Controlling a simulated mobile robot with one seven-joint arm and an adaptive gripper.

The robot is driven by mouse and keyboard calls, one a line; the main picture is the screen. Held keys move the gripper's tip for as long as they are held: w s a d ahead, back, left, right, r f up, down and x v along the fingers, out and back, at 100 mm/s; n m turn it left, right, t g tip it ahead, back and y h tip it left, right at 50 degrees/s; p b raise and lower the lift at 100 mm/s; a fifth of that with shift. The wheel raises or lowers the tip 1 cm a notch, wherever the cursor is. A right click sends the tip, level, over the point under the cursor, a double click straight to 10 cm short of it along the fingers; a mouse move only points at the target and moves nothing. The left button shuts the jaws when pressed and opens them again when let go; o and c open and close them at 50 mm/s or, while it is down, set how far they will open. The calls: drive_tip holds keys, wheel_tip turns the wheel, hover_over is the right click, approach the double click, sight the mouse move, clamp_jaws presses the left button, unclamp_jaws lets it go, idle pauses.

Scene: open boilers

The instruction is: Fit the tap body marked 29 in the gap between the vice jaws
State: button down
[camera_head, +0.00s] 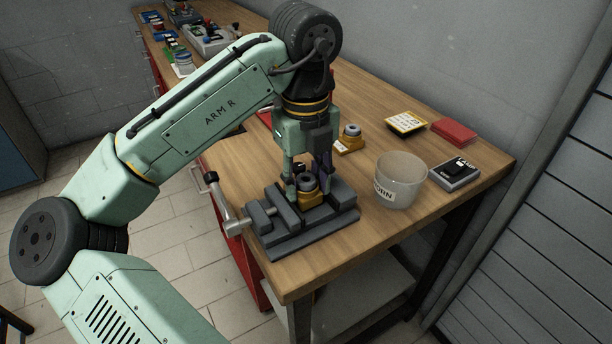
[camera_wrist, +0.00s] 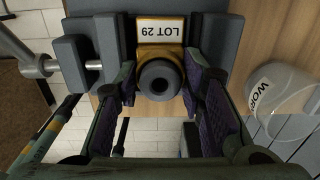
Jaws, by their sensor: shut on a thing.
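The tap body marked LOT 29 (camera_wrist: 161,79) has a dark round top with a central hole and a yellow base with a white label. My gripper (camera_wrist: 158,90) is shut on it, one finger on each side. In the head view the tap body (camera_head: 306,188) is upright at the grey vice (camera_head: 318,226), between its jaws as seen from above. My gripper (camera_head: 306,178) points down over it there. The tap body's underside is hidden, so I cannot tell if it rests on the vice bed.
A translucent bin marked WORN (camera_head: 399,182) stands right of the vice. Another yellow-based tap body (camera_head: 350,138), a yellow labelled tray (camera_head: 405,123), a red block (camera_head: 454,132) and a dark scale-like box (camera_head: 456,173) lie behind. The vice handle (camera_head: 214,190) juts past the bench's left edge.

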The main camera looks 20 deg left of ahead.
drive_tip(key=shift+s+f, duration=0.15)
drive_tip(key=shift+f, duration=0.25)
drive_tip(key=c, duration=1.2)
unclamp_jaws()
drive_tip(key=shift+o, duration=1.2)
drive_tip(key=shift+r, duration=0.1)
drive_tip(key=shift+o, duration=0.2)
drive_tip(key=o, duration=0.4)
drive_tip(key=shift+r, duration=0.1)
